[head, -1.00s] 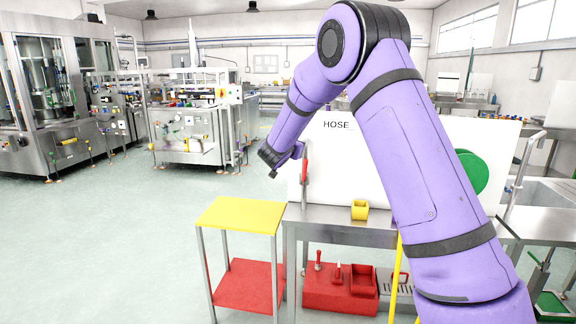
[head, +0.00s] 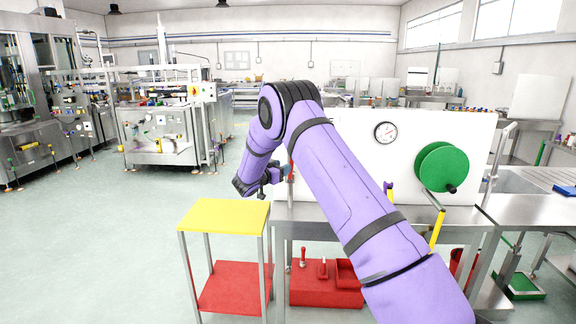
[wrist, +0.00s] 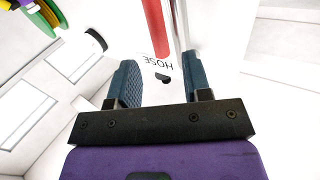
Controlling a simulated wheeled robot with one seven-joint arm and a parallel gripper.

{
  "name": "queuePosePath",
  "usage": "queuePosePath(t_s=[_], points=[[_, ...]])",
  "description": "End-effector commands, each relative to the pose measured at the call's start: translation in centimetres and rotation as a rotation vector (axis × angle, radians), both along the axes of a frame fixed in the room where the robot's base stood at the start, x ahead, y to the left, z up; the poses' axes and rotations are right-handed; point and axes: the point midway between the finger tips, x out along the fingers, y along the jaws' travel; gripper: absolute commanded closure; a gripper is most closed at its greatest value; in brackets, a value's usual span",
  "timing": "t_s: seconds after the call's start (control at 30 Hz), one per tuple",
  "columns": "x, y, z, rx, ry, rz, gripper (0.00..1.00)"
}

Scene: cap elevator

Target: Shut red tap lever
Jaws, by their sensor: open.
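The red tap lever (head: 291,171) stands upright at the left edge of the white panel (head: 355,130), partly hidden by my gripper in the head view. In the wrist view the red lever (wrist: 157,30) reaches in from the top, beyond the fingertips and roughly in line with the gap between them. A metal pipe (wrist: 181,22) runs beside it. My gripper (wrist: 160,72) is open and empty, with its two dark fingers apart. In the head view my gripper (head: 279,174) is close to the lever's left side; I cannot tell whether they touch.
The panel bears a round gauge (head: 385,132) and a green hose reel (head: 440,167); HOSE lettering shows in the wrist view. Open floor lies left.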

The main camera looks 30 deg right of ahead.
Motion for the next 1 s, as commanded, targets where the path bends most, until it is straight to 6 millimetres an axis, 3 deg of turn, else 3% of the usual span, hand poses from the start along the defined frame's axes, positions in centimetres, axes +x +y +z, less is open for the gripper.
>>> queuePosePath(t_s=[0.1, 0.3, 0.7, 0.9, 1.0], points=[[0.7, -1.9, 0.0, 0.001, 0.000, -0.002, 0.55], [1.6, -3.8, 0.0, 0.001, -0.001, 0.000, 0.55], [1.8, -4.3, 0.0, 0.001, 0.000, 0.001, 0.55], [1.8, -4.3, 0.0, 0.001, -0.001, 0.001, 1.00], [1.8, -4.3, 0.0, 0.001, -0.001, 0.001, 1.00]])
